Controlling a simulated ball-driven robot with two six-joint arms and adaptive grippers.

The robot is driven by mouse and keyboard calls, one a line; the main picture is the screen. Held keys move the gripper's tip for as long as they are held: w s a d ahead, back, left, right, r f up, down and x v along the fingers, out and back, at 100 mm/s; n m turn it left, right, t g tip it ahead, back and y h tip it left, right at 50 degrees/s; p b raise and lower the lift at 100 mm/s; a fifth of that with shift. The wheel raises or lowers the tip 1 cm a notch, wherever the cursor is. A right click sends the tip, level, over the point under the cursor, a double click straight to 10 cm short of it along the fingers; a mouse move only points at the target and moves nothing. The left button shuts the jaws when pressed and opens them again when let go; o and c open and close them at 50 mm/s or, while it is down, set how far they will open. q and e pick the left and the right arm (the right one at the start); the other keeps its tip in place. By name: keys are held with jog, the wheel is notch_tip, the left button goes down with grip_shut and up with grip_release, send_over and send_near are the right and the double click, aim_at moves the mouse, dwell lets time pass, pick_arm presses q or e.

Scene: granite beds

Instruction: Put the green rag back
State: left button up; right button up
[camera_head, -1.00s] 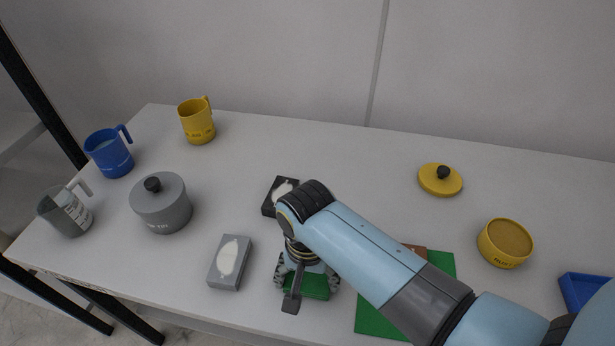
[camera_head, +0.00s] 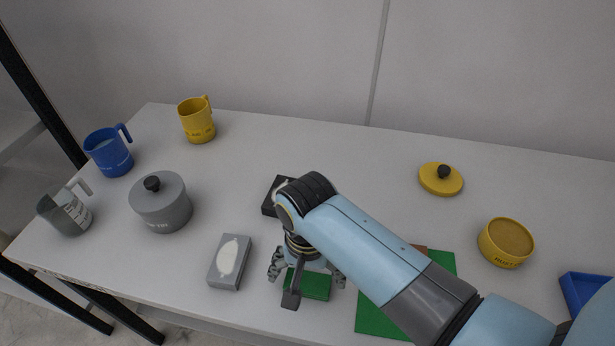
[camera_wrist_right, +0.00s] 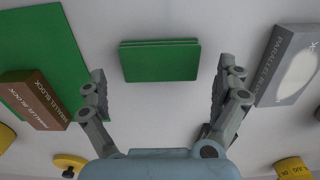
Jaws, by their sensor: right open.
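The green rag (camera_head: 315,287) lies folded on the white table near its front edge. In the right wrist view the rag (camera_wrist_right: 160,62) shows as a flat stack of green layers. My right gripper (camera_head: 308,277) is above it, partly covering it in the head view. In the wrist view its open fingers (camera_wrist_right: 163,78) stand apart to the left and right of the rag, with a gap on each side. Nothing is held. A larger flat green mat (camera_head: 440,264) lies to the right, partly hidden behind my right arm. My left gripper is not in view.
A grey parallel block (camera_head: 230,262) lies just left of the rag. A dark block (camera_head: 269,206) is behind the gripper. A brown block (camera_wrist_right: 35,97) lies on the mat. A grey lidded pot (camera_head: 163,207) stands left; a yellow round container (camera_head: 506,243) and blue tray (camera_head: 580,290) are right.

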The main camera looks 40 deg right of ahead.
aim_at(308, 281)
notch_tip(308, 281, up, 10)
jog(key=shift+r, duration=0.2)
dwell(0.7)
